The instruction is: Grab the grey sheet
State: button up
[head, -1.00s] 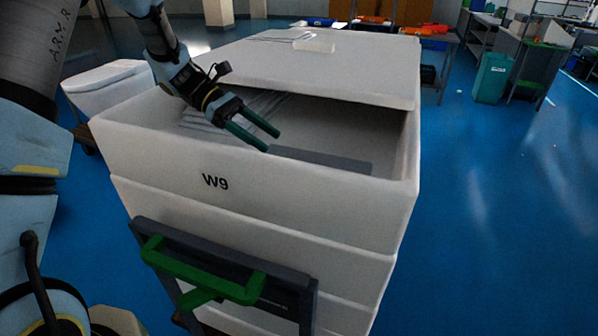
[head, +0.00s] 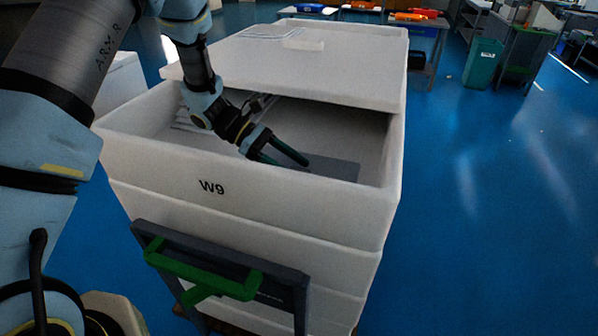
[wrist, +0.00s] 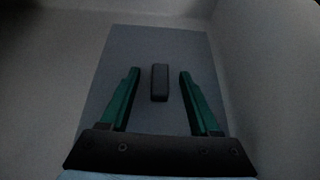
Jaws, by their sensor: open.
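The grey sheet (head: 334,167) lies inside the white box marked W9 (head: 250,205), and only part of it shows over the front wall in the head view. In the wrist view the grey sheet (wrist: 125,60) is a flat rectangle with a small dark raised block (wrist: 160,82) on it. My gripper (head: 285,160) reaches down into the box, over the sheet. In the wrist view its two green fingers (wrist: 158,75) are apart, one on each side of the block. Nothing is between them that touches both. I cannot tell how far the fingertips are above the sheet.
A white lid (head: 300,65) covers the rear of the box, leaving the front open. The box walls stand close around my arm. A green handle (head: 205,275) is on the front. Blue floor (head: 490,200) to the right is clear; a green bin (head: 482,62) stands farther back.

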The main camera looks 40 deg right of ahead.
jog(key=shift+c, duration=0.3)
grip_shut()
dwell(0.3)
